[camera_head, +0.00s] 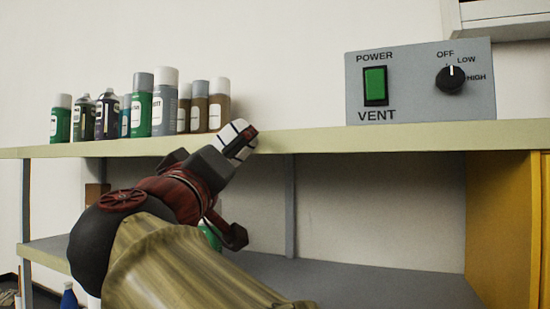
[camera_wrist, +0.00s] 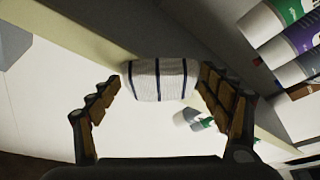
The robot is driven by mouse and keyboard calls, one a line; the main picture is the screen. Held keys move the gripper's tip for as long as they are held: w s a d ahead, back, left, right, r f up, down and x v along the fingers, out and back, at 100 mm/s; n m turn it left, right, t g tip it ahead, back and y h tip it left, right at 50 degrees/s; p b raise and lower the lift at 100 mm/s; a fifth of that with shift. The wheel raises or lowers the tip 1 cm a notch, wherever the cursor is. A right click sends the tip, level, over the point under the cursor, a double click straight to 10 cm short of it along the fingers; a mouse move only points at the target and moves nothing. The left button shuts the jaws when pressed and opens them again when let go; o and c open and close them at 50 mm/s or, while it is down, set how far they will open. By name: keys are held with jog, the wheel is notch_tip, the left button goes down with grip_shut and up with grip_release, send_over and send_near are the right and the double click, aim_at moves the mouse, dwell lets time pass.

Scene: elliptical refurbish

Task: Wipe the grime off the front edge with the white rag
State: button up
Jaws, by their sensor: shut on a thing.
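The white rag (camera_head: 238,140) has dark stripes and sits at my gripper's fingertips, against the pale yellow-green front edge (camera_head: 400,138) of the upper shelf. In the wrist view the rag (camera_wrist: 158,80) lies between the two fingers of my gripper (camera_wrist: 160,84), which is shut on it. The front edge (camera_wrist: 85,28) runs diagonally behind the rag there. I cannot make out any grime on the visible parts of the edge; the part behind the rag is hidden.
Several spray cans (camera_head: 163,102) stand on the upper shelf just left of the rag. A grey vent control box (camera_head: 420,80) stands to the right. A lower grey shelf (camera_head: 370,283) lies beneath, with a yellow panel (camera_head: 500,220) at right. The edge between cans and box is clear.

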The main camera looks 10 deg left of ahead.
jog(key=w+a, duration=0.2)
jog(key=a, duration=0.6)
jog(key=shift+w, duration=0.2)
dwell(0.6)
jog(key=shift+s+a, duration=0.1)
jog(key=shift+s, duration=0.05)
jog(key=shift+s+a+b, duration=0.25)
jog(key=shift+s, duration=0.65)
jog(key=shift+s+a+b, duration=0.25)
jog(key=shift+s, duration=0.7)
jog(key=shift+s+a+b, duration=0.25)
jog(key=shift+s, duration=0.65)
jog(key=s, duration=0.1)
jog(key=s+b, duration=0.1)
jog(key=s, duration=0.1)
jog(key=shift+a, duration=0.4)
